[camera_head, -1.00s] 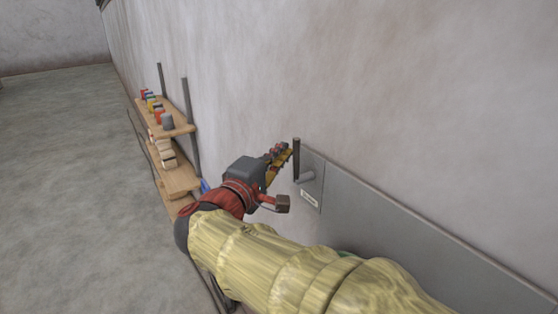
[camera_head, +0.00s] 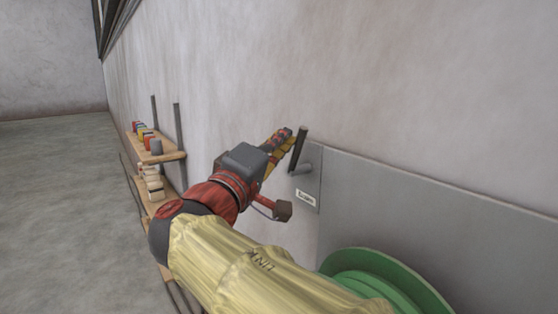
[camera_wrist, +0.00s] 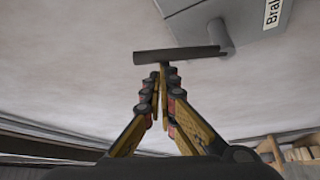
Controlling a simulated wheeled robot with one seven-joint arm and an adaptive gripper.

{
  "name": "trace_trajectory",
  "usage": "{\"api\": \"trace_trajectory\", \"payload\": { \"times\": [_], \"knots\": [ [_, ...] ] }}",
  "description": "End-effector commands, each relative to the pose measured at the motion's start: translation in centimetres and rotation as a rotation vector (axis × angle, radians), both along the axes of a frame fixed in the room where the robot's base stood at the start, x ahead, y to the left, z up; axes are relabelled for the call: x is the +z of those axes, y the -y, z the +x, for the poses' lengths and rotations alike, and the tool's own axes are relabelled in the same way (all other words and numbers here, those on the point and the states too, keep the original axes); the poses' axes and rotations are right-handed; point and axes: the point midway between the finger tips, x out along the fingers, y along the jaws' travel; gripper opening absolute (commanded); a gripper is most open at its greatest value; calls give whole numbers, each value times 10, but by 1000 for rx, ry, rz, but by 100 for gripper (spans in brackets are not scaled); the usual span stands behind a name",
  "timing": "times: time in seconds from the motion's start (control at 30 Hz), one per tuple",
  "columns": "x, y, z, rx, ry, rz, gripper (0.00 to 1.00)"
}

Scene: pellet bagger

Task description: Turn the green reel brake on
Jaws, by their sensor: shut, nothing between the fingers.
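The brake lever (camera_head: 299,149) is a dark bar on a grey pivot, mounted at the left end of a grey wall panel. In the head view it stands nearly upright, its top tilted a little right. In the wrist view the lever (camera_wrist: 178,55) lies across the picture just beyond my fingertips, with part of a "Brake" label (camera_wrist: 273,12) beside it. My gripper (camera_head: 284,138) is shut and empty, its fingertips close to the left side of the lever. It also shows in the wrist view (camera_wrist: 160,78). I cannot tell whether the fingertips touch the lever. A green reel (camera_head: 385,285) shows at the lower right.
The grey panel (camera_head: 430,195) runs along the wall to the right. A wooden shelf (camera_head: 165,155) with several small coloured items stands against the wall at the left. Open floor (camera_head: 60,200) lies left of it.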

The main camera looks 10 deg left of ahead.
Motion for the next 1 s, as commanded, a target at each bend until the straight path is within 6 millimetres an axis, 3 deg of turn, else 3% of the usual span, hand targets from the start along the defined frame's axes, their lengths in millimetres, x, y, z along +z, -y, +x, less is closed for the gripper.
{"api": "trace_trajectory", "payload": {
  "times": [1.0],
  "knots": [
    [-2, 7, -6, -1, 70, 82, 0]
  ]
}}
